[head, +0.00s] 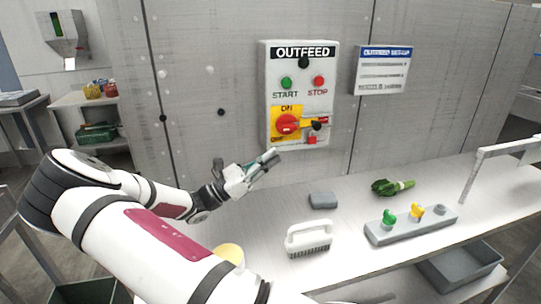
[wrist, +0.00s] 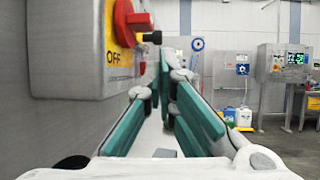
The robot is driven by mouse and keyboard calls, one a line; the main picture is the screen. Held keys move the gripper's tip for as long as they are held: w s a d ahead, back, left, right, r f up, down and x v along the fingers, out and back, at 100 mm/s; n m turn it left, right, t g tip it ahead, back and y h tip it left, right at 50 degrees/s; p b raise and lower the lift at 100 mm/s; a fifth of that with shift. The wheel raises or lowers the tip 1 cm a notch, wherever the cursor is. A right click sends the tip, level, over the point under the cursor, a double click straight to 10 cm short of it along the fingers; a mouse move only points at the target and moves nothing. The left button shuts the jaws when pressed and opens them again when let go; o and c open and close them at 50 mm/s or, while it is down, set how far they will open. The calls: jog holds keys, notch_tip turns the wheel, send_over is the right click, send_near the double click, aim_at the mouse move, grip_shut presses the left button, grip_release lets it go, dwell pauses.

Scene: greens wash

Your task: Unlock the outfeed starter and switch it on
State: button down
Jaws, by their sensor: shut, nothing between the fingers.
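The outfeed starter (head: 300,95) is a pale grey box on the metal wall, with a green START button (head: 286,83) and a red STOP button (head: 319,82). Below them a red rotary switch (head: 288,124) sits on a yellow plate; it also shows in the wrist view (wrist: 126,22), above the word OFF.
A grey rack (head: 440,221) on the counter holds a green piece (head: 389,219) and a yellow piece (head: 416,210). A white brush (head: 309,238), a grey block (head: 323,200) and a green vegetable (head: 392,187) lie nearby. A setup sign (head: 383,70) hangs right of the box.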

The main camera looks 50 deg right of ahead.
jog(key=p+x, duration=0.1)
jog(key=x, duration=1)
jog(key=shift+p, duration=0.35)
jog(key=shift+s+d+r, duration=0.1)
jog(key=shift+d, duration=0.05)
jog(key=s+d, duration=0.1)
jog(key=s+d+p, duration=0.1)
jog(key=d, duration=0.1)
jog(key=shift+s+d, duration=0.15)
jog(key=shift+d, duration=0.15)
jog(key=b+v, duration=0.1)
jog(key=v, duration=1.3)
jog(key=shift+b, duration=0.4)
